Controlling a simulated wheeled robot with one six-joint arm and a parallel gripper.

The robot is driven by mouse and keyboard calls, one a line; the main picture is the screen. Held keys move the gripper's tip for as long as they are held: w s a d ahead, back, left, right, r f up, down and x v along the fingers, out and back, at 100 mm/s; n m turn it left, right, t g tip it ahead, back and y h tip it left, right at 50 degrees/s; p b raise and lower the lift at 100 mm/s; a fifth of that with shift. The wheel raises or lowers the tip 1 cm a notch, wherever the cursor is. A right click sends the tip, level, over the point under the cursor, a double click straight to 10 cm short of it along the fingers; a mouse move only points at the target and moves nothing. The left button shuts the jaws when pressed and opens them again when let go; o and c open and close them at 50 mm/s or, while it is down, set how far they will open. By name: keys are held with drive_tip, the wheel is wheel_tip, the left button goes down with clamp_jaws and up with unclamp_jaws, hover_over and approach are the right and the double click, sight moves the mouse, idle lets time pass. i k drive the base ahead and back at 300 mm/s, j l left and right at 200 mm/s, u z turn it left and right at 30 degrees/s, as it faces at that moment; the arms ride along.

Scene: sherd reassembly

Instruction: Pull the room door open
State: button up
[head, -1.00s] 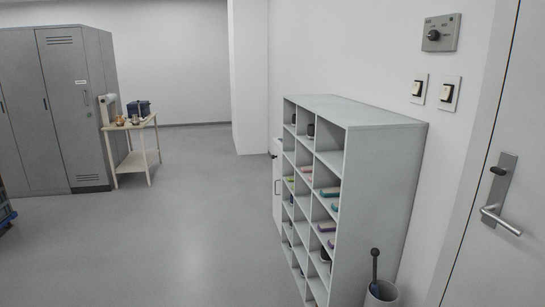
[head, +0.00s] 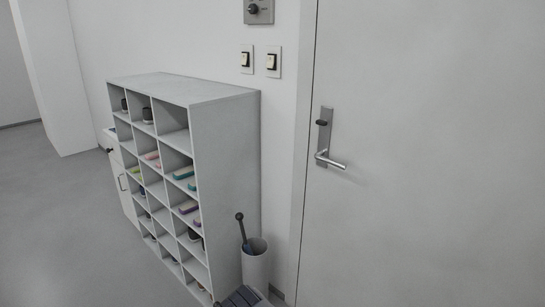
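The room door (head: 430,130) is a plain pale grey panel filling the right side of the head view. It looks shut against its frame (head: 304,150). A silver lever handle (head: 331,161) points right from a backplate on the door's left edge, with a dark knob (head: 321,123) above it. A dark grey ridged piece at the bottom edge may be part of my arm, but I cannot tell. My gripper's fingers do not show.
A grey cubbyhole shelf (head: 225,170) with shoes and coloured items stands against the wall left of the door. A white bin (head: 256,265) holding a dark-handled stick stands between shelf and door. Two light switches (head: 259,61) are on the wall. Floor at left (head: 60,240) is clear.

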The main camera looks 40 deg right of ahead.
sight(434, 110)
drive_tip(key=z, duration=2.35)
